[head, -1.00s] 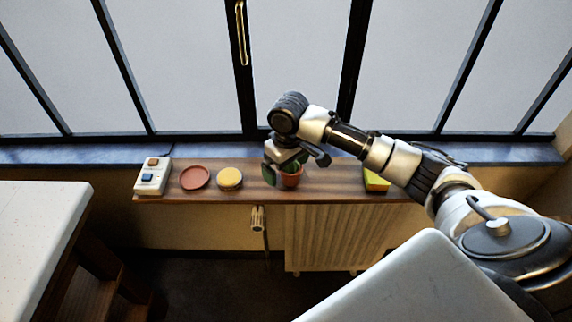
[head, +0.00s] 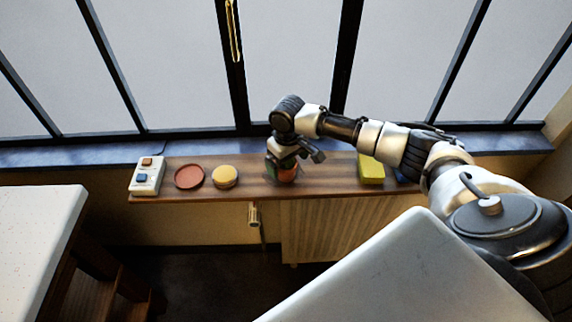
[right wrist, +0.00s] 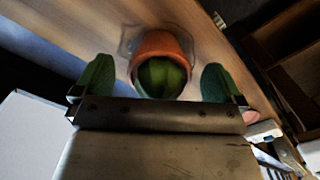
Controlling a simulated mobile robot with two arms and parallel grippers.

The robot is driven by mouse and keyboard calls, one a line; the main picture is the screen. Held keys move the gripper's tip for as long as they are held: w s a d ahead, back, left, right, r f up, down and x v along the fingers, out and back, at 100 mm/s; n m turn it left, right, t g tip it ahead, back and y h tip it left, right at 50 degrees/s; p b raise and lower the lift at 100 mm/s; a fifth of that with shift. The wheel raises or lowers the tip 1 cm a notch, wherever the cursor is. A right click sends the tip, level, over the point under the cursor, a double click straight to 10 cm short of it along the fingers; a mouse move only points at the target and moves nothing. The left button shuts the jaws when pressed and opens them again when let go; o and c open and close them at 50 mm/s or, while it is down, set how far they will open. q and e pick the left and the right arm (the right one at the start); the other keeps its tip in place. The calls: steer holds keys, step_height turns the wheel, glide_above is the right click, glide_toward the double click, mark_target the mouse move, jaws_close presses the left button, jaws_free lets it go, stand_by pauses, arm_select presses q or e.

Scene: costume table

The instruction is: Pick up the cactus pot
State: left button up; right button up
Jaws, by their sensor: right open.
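The cactus pot, an orange-brown clay pot (head: 288,174) with a green cactus, stands on the wooden shelf (head: 325,187) below the window. In the right wrist view the pot (right wrist: 161,44) and its round green cactus (right wrist: 162,77) lie between the two green-padded fingers. My right gripper (head: 280,170) is over the pot in the head view and hides much of it. In the right wrist view my right gripper (right wrist: 159,82) is open, with a finger on each side of the cactus and gaps showing. My left gripper is not in view.
A switch box (head: 147,175), a terracotta saucer (head: 189,177) and a yellow round item (head: 225,176) stand left of the pot. A yellow block (head: 371,168) stands to its right. The window is behind, and a radiator (head: 335,232) is below.

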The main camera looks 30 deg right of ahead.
steer(key=shift+f, duration=0.6)
steer(key=c, duration=1.1)
steer(key=shift+r, duration=0.1)
steer(key=shift+r, duration=0.55)
step_height(320, 180, up, 3)
steer(key=shift+b, duration=0.4)
steer(key=s+d+r, duration=0.2)
steer(key=s+r, duration=0.1)
steer(key=s, duration=0.2)
steer(key=s+d+r+b, duration=0.1)
steer(key=s+d+r, duration=0.2)
steer(key=s, duration=0.2)
steer(key=shift+s+r, duration=0.25)
steer(key=shift+r, duration=0.15)
